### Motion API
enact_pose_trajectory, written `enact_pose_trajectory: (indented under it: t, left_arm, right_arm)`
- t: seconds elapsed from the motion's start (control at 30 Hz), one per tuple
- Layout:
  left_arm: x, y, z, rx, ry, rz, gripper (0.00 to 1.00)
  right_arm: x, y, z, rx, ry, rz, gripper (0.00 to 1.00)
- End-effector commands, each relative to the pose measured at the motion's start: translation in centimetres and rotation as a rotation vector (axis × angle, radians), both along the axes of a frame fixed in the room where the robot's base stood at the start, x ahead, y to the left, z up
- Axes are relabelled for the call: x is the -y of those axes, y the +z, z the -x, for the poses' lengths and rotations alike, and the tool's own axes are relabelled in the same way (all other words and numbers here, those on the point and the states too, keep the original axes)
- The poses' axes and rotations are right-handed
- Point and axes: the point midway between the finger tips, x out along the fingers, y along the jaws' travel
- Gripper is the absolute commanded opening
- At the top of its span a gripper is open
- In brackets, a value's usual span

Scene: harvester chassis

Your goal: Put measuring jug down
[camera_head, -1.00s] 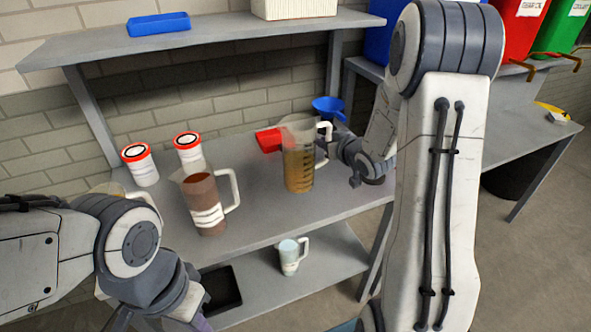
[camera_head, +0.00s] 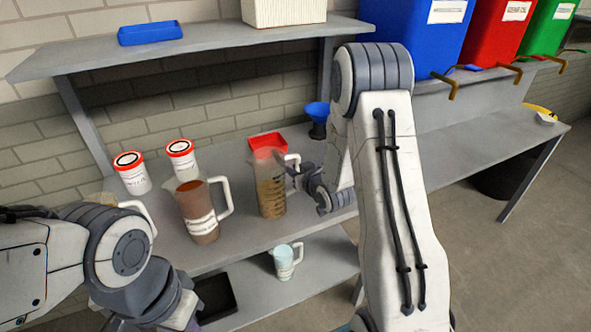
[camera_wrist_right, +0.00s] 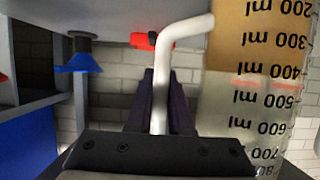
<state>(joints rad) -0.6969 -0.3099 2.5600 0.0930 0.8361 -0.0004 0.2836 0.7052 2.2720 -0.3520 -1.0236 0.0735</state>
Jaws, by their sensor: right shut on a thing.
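The measuring jug (camera_head: 271,190) is clear, with black marks and amber liquid, and stands upright over the grey bench (camera_head: 245,233). I cannot tell whether its base touches the bench. My right gripper (camera_head: 293,180) is at its right side, shut on the white handle. The right wrist view looks upside down; there the purple fingers (camera_wrist_right: 160,100) are around the handle, beside the jug's scale (camera_wrist_right: 255,90). My left arm enters from the left; its gripper is mostly cut off at the bottom edge, so its fingers cannot be judged.
A jug of brown liquid (camera_head: 199,208) stands left of the held jug. Two red-lidded tubs (camera_head: 181,157) (camera_head: 132,175), a red container (camera_head: 267,141) and a blue funnel (camera_head: 317,112) are behind. A small jug (camera_head: 285,262) sits on the lower shelf.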

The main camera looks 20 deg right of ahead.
Motion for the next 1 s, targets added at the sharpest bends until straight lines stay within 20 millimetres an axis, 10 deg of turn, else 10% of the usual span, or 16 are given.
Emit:
enact_pose_trajectory:
  t: [0.13,0.23,0.67,1.0]
  left_arm:
    - [0.0,-0.4,0.0,0.000,0.000,0.000,0.00]
    - [0.0,-0.3,0.0,0.000,0.000,0.000,0.00]
    - [0.0,0.1,0.0,0.000,0.000,0.000,0.00]
    - [0.0,-1.3,0.0,0.000,0.000,0.000,0.00]
  right_arm:
    - [0.0,-0.3,0.0,0.004,0.000,-0.001,0.00]
    - [0.0,-0.3,0.0,-0.001,0.000,0.000,0.48]
    - [0.0,0.2,0.2,-0.001,0.000,0.000,0.48]
    - [0.3,2.2,5.5,0.001,-0.002,0.001,0.48]
